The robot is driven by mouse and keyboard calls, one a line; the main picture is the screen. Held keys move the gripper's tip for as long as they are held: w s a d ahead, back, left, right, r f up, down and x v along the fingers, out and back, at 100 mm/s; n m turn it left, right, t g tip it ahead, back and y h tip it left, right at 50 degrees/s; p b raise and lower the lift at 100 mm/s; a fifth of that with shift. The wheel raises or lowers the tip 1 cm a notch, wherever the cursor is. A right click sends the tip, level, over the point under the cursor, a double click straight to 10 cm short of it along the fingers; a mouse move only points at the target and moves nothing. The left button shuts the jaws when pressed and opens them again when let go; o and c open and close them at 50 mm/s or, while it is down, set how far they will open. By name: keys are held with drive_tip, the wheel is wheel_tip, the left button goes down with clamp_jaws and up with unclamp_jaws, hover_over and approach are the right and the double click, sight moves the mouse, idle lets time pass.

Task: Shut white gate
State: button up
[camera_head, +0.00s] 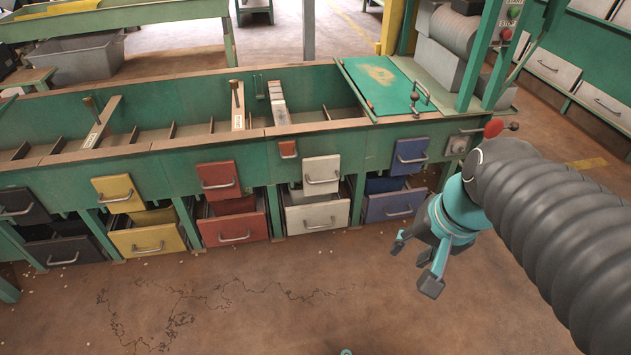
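The white gate (321,169) is a square white panel with a bar handle, on the front of the green hopper bench. A white drawer (317,216) with its own handle sits below it, and a dark gap shows between them at the left. My gripper (415,264) is open and empty, to the right of and lower in the picture than the white gate, apart from it. Its fingers point down and left. Nothing hides the white gate.
A blue gate (409,153) and blue drawer (394,204) are right of the white ones. A red gate (218,177) and yellow gate (118,191) are to the left. The brown floor in front is clear apart from cracks and small scattered bits.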

drive_tip(key=w+a+f+m+g+y+p, duration=0.1)
drive_tip(key=w+a+f+m+g+y, duration=0.15)
drive_tip(key=w+a+m+y, duration=0.4)
drive_tip(key=w+a+f+m+g+y+p, duration=0.2)
drive_tip(key=w+a+f+m+y, duration=0.15)
drive_tip(key=w+m, duration=0.55)
drive_tip(key=m+t+y+p, duration=0.2)
drive_tip(key=m+t+y, duration=0.3)
drive_tip(key=m+t, duration=1.1)
approach(325, 181)
drive_tip(key=w+a+r+m+g, duration=0.1)
drive_tip(key=w+a, duration=0.1)
drive_tip(key=w+a+r+m+g, duration=0.1)
drive_tip(key=w+a+m+g, duration=0.1)
drive_tip(key=w+a+r+m+g, duration=0.1)
drive_tip(key=w+a+g, duration=0.1)
drive_tip(key=a, duration=0.1)
drive_tip(key=shift+w+a+r+m, duration=0.1)
drive_tip(key=shift+m, duration=0.25)
clamp_jaws()
